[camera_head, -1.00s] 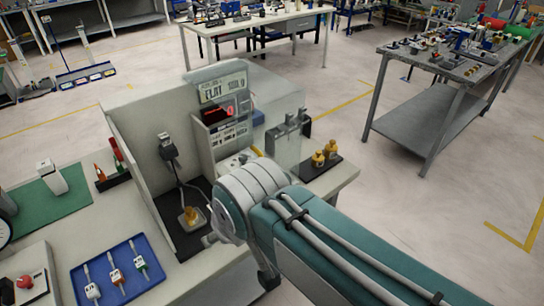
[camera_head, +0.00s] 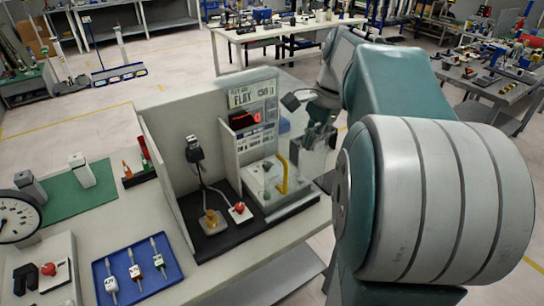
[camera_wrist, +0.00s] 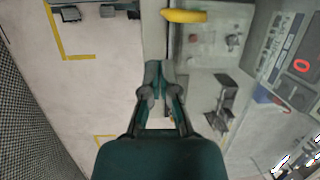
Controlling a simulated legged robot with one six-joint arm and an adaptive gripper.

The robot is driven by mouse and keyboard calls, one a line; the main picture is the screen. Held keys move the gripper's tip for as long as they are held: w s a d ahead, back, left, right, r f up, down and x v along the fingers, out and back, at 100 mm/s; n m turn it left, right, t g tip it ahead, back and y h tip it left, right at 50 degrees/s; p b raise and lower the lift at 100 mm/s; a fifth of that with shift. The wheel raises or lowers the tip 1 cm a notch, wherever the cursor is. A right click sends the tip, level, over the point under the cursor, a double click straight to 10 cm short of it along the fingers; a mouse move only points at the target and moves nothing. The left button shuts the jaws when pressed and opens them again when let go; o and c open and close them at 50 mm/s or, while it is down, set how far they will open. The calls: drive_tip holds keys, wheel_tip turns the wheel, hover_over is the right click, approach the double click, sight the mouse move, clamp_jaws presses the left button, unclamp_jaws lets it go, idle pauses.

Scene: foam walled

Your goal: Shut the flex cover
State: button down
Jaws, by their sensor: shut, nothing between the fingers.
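The flex cover looks like a clear panel (camera_head: 288,92) on the right of the test station, with a yellow handle (camera_head: 281,175) low at the station's front right. Its edges are faint, so I cannot tell its exact angle. My gripper (camera_head: 318,115) is at the station's right side, partly hidden by my arm. In the wrist view my gripper (camera_wrist: 159,70) is shut and empty, with its fingertips over a pale edge. The yellow handle (camera_wrist: 184,16) lies ahead of the fingertips and slightly right, apart from them.
The station's red display (camera_head: 245,118) stands behind the bay. A grey block (camera_head: 310,155) is close by my gripper. A red button (camera_head: 240,208), a blue tray (camera_head: 138,268) and a green mat (camera_head: 80,188) are to the left. Open floor (camera_head: 60,125) lies behind the bench.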

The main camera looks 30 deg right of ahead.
drive_tip(key=d+m+y, duration=0.1)
drive_tip(key=d+m, duration=0.2)
drive_tip(key=d, duration=0.3)
drive_tip(key=w+a+f, duration=0.1)
drive_tip(key=a+f, duration=0.7)
drive_tip(key=f, duration=0.1)
drive_tip(key=shift+w+f, duration=0.15)
drive_tip(key=shift+f, duration=0.15)
